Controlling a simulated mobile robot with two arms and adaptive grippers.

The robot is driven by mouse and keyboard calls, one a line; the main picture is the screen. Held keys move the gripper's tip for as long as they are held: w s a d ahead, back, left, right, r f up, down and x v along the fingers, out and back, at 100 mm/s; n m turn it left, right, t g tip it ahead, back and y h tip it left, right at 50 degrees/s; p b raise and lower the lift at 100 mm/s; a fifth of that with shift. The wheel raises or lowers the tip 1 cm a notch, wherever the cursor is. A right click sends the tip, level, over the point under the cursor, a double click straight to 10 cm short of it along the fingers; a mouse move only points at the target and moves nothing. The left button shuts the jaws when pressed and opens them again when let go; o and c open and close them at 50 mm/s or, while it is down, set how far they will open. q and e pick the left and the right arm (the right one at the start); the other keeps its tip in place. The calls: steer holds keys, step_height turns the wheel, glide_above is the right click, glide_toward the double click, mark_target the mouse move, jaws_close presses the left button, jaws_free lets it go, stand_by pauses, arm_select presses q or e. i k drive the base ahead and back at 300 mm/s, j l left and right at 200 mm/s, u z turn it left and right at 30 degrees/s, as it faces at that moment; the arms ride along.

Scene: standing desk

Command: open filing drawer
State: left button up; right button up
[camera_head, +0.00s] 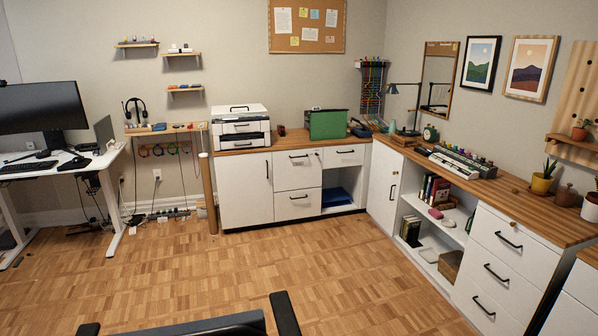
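Neither of my grippers shows in the head view. At the right, a white drawer unit under the wooden counter has a top drawer (488,228), a middle drawer (478,262) and a bottom drawer (467,293), each with a black bar handle. All three look shut. A small brass-coloured lock sits on the top one. Against the back wall, another white cabinet has an upper drawer (290,173), a lower drawer (290,204) and a small drawer (349,149), all shut. I cannot tell which one is the filing drawer.
A dark object, perhaps a chair (225,324), cuts into the bottom edge. Wooden floor (330,262) is clear beyond it. A white desk (70,168) with a monitor stands left. Open shelves (447,236) sit left of the right drawers. A printer (240,127) stands on the back counter.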

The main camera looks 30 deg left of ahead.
mark_target(293, 169)
steer(key=i+l+z, duration=0.1)
steer(key=i+l, duration=0.45)
steer(key=i+l+u, duration=0.25)
steer(key=i, duration=0.35)
steer(key=i+l+u, duration=0.25)
steer(key=i, duration=0.3)
steer(key=i+l+u, duration=0.3)
steer(key=i, duration=0.25)
steer(key=i+j+u, duration=0.1)
steer(key=i+u, duration=0.2)
steer(key=i, duration=0.35)
steer(key=i+u, duration=0.25)
steer(key=i, duration=0.35)
steer(key=i+l+u, duration=0.3)
steer(key=i, duration=0.3)
steer(key=i+j, duration=0.05)
steer(key=j, duration=0.05)
